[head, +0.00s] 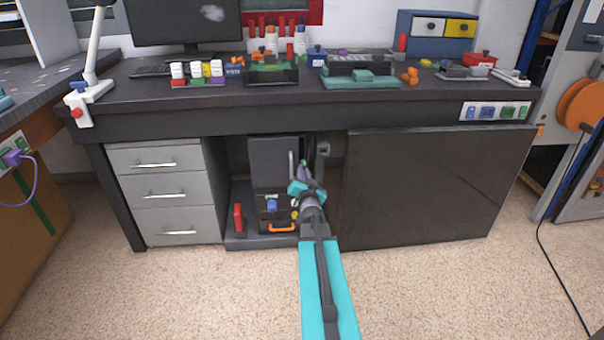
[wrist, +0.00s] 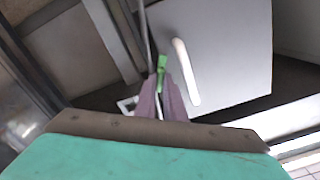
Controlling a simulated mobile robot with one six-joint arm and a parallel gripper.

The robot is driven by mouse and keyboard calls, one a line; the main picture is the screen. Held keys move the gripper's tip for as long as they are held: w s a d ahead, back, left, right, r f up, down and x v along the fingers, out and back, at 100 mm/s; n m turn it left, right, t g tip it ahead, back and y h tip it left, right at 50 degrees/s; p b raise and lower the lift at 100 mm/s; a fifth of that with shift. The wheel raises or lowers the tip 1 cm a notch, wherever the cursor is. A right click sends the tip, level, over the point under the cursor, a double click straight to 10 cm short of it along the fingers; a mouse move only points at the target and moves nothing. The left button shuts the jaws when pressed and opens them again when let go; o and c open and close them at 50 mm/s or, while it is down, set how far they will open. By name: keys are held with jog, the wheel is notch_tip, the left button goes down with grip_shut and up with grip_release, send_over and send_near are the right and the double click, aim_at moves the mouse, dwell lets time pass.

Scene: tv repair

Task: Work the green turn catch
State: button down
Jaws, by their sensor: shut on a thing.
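The green turn catch (wrist: 162,64) shows in the wrist view as a small green piece at the tips of my gripper (wrist: 160,92). The two purple-grey fingers are closed together on it. The catch sits at the edge of a grey cabinet door (wrist: 225,50), beside a white bar handle (wrist: 186,72). In the head view my gripper (head: 304,172) reaches under the workbench to the right edge of the dark grey cabinet door (head: 272,165). My arm and the fingers hide most of the catch there.
A black case with an orange handle (head: 282,228) stands below the cabinet door, and a red object (head: 239,218) is to its left. A drawer unit (head: 165,190) stands left and a large dark panel (head: 425,185) right. The workbench top (head: 215,90) is overhead. The floor in front is clear.

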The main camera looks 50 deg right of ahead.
jog(key=shift+s+d+r+n+b, duration=0.15)
jog(key=shift+n+b, duration=0.15)
jog(key=shift+n, duration=1.2)
jog(key=shift+w+d+n+b, duration=0.1)
jog(key=shift+n+b, duration=0.2)
jog(key=shift+n, duration=1.2)
jog(key=c, duration=1.8)
grip_release()
jog(key=shift+c, duration=0.2)
jog(key=shift+s+a, duration=0.15)
